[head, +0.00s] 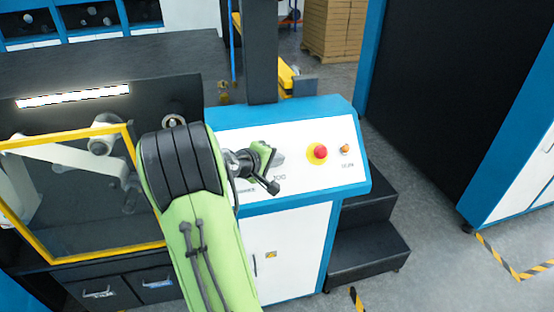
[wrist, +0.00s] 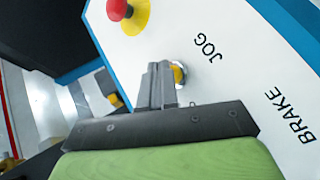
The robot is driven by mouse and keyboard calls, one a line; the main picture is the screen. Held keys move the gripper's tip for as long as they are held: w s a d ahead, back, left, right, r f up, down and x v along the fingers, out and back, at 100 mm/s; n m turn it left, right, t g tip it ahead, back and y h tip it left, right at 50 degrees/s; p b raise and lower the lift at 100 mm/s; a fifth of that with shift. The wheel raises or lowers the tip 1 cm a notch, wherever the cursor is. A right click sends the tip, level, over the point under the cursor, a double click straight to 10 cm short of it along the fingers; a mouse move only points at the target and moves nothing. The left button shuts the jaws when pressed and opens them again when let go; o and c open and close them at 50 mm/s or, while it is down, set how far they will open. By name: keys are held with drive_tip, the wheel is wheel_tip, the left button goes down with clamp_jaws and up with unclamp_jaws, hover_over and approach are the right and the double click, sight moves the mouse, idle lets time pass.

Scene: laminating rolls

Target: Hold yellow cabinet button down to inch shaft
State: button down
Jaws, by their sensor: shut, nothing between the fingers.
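The cabinet's white sloped panel (head: 290,155) carries the controls. In the wrist view a yellow button (wrist: 180,74) with a metal ring sits beside the printed word JOG. My gripper (wrist: 160,70) is shut and empty, and its fingertips cover part of this button. I cannot tell whether the fingers touch it or whether it is pressed in. In the head view my gripper (head: 272,170) is over the panel above the JOG label, and the yellow button is hidden behind it.
A red emergency stop (head: 317,152) on a yellow base is right of my gripper, with a small orange knob (head: 345,149) farther right. BRAKE is printed on the panel's other side. A yellow-framed window (head: 70,255) is at left; dark steps (head: 368,254) stand right of the cabinet.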

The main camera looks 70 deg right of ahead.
drive_tip(key=shift+s+a+r, duration=0.2)
drive_tip(key=shift+a+r, duration=0.1)
drive_tip(key=a+r, duration=0.1)
drive_tip(key=s+a+r+p, duration=0.1)
drive_tip(key=a+r, duration=0.1)
drive_tip(key=shift+s+r+p, duration=0.3)
drive_tip(key=shift+s+p, duration=0.05)
drive_tip(key=shift+s, duration=0.05)
idle(1.0)
drive_tip(key=w+a+n+t+y+b, duration=0.15)
drive_tip(key=w+a+t, duration=0.25)
drive_tip(key=w+a, duration=0.45)
drive_tip(key=w+a+t+y, duration=0.3)
drive_tip(key=w+a+t, duration=0.15)
drive_tip(key=a, duration=0.75)
drive_tip(key=s+a+f+n+t+y, duration=0.1)
drive_tip(key=s+a+n+y, duration=0.1)
drive_tip(key=a, duration=0.9)
drive_tip(key=s+a+n+t+y+b, duration=0.1)
drive_tip(key=a+y, duration=0.4)
drive_tip(key=a, duration=0.6)
drive_tip(key=shift+s+a+f+n, duration=0.4)
drive_tip(key=shift+s+n, duration=0.25)
drive_tip(key=shift+s, duration=0.3)
